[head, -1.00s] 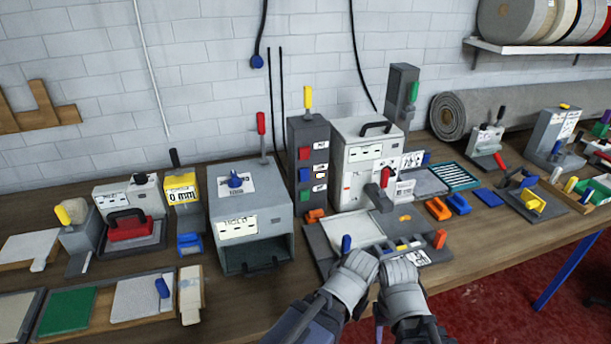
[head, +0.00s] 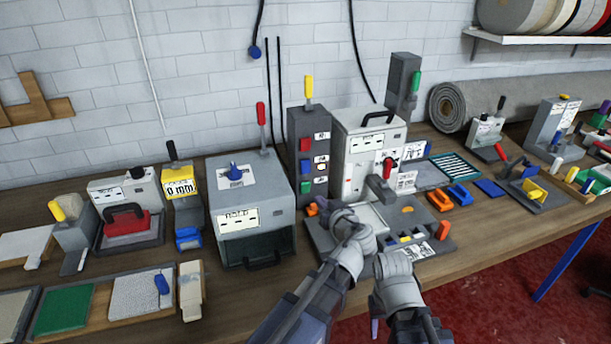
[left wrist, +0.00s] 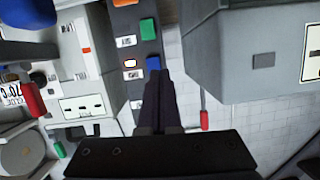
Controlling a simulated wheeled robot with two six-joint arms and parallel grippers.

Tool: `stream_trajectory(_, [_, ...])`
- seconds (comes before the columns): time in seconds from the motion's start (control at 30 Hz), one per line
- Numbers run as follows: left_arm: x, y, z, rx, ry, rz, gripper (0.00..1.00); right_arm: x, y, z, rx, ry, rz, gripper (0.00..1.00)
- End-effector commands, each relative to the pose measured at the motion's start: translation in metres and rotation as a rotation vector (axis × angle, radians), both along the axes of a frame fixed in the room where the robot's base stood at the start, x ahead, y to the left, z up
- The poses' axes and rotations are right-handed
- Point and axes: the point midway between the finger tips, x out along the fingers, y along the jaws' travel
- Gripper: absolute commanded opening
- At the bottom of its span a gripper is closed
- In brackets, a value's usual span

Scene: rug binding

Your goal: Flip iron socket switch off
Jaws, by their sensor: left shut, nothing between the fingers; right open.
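A dark upright switch column (head: 323,130) has a red switch (head: 305,145), a blue switch (head: 305,166) and a green switch (head: 306,187) with small labels. I cannot read which is the iron socket's. My left gripper (head: 328,206) is shut and empty, in front of the column's lower part. In the left wrist view its fingers (left wrist: 160,80) point at the column next to the blue switch (left wrist: 153,63); contact is unclear. The red switch is hidden there. My right gripper (head: 390,264) is open at the table's front edge.
A grey box machine (head: 250,190) stands left of the column, and a white machine (head: 368,150) with a red lever stands close on its right.

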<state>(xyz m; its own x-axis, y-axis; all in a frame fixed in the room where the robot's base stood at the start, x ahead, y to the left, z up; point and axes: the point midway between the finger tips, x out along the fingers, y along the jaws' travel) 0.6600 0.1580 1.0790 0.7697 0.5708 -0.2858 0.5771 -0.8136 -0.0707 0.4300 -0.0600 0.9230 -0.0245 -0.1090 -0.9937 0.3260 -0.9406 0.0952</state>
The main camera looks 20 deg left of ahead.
Motion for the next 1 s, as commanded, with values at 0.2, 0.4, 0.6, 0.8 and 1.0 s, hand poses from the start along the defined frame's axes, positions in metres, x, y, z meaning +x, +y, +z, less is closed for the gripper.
stream_trajectory(0.2, [0.014,-0.005,0.018,0.000,-0.114,-0.024,0.00,0.000,0.000,-0.002,0.000,0.000,0.000,0.50])
stream_trajectory(0.4, [0.015,-0.005,0.020,-0.003,-0.124,-0.027,0.00,0.000,0.000,-0.002,0.000,0.000,0.000,0.50])
stream_trajectory(0.6, [0.016,-0.004,0.019,-0.002,-0.122,-0.026,0.00,0.000,0.000,-0.002,0.000,0.000,0.000,0.50])
stream_trajectory(0.8, [0.035,0.008,0.013,-0.001,-0.122,-0.023,0.00,0.000,0.000,-0.008,0.000,0.000,0.000,0.50])
stream_trajectory(1.0, [0.070,0.030,0.005,-0.003,-0.122,-0.023,0.00,0.000,0.000,-0.016,0.000,0.000,0.000,0.50])
